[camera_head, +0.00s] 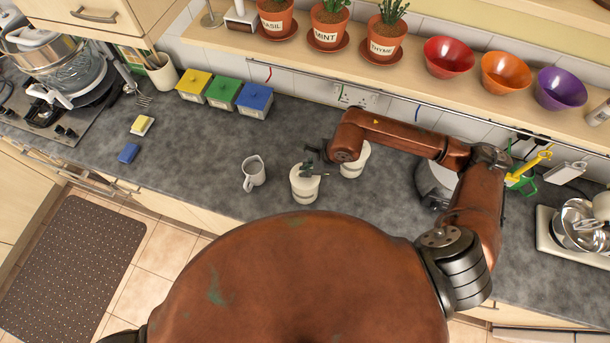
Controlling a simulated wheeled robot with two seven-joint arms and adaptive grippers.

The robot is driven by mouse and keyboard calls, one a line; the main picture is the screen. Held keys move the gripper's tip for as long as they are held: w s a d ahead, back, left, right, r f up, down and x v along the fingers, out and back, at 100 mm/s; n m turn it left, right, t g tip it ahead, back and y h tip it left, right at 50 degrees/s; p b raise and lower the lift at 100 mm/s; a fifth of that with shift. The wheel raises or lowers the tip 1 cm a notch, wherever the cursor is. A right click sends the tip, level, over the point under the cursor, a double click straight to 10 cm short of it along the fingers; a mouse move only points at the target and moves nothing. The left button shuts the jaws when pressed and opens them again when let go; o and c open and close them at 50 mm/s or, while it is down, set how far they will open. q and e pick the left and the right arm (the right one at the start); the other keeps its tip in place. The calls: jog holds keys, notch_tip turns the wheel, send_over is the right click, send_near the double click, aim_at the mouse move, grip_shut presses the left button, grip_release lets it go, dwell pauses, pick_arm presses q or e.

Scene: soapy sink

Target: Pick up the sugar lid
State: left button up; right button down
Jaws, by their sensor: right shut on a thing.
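Two pale canisters stand on the grey worktop in the middle of the view. My right gripper (311,168) is at the top of the nearer canister (304,190), coming in from the right and above. It is shut on the lid at the canister's top; the fingers cover part of the lid. I cannot tell whether the lid still touches the rim. The other canister (355,161) stands behind, partly hidden by my right arm. No sugar label is readable on either. My left gripper is out of view.
A kettle-like appliance (434,184) is partly hidden behind my right arm. Potted herbs and coloured bowls (449,57) line the shelf above. The worktop (205,150) left of the jug is clear.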

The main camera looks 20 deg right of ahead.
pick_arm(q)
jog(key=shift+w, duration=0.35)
pick_arm(e)
jog(key=shift+r, duration=0.2)
